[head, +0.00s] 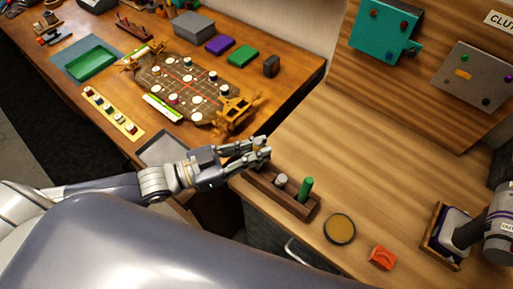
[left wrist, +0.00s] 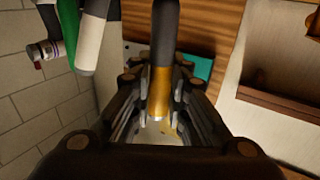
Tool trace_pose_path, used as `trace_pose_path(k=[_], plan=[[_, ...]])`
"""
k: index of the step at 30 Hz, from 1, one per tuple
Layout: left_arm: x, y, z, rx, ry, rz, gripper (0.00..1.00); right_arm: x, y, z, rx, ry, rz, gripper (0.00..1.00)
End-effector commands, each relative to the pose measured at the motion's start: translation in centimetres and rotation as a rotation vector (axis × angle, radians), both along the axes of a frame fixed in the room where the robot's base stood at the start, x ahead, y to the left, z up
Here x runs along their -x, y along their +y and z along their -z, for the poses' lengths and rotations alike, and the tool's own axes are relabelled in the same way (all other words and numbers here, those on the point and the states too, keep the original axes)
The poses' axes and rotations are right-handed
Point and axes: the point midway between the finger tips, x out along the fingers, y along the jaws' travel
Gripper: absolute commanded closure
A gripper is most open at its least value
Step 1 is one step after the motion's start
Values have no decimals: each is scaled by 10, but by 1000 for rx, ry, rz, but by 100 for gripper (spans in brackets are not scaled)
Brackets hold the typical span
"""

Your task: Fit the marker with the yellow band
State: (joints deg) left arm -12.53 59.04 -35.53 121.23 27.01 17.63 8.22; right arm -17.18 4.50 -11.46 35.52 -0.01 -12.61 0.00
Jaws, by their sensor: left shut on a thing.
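The marker with the yellow band (left wrist: 161,82) shows in the left wrist view as a dark shaft with a yellow band, between the fingers. My left gripper (head: 263,149) is shut on it, over the left end of the dark wooden rack (head: 296,207). The gripper hides most of the marker in the head view, and I cannot tell whether its lower end is in a hole of the rack. A green marker (head: 306,188) and a white-topped marker (head: 281,180) stand upright in the rack, to the right of the gripper. My right gripper is not in view.
A track board (head: 185,88) with round pieces and an orange-yellow buggy (head: 236,112) lie on the left bench. A round tan-topped disc (head: 339,229) and an orange block (head: 383,257) lie right of the rack. The bench behind the rack is clear.

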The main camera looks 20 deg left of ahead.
Motion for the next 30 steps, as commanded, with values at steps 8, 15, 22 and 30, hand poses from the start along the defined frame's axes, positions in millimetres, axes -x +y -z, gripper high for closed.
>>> trace_pose_path(k=[8,15,22,30], plan=[[0,0,8,1,-1,0,100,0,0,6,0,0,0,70],[0,0,14,1,-1,0,100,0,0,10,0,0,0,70],[0,0,19,1,-1,0,100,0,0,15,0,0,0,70],[0,0,26,1,-1,0,100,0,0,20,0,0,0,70]])
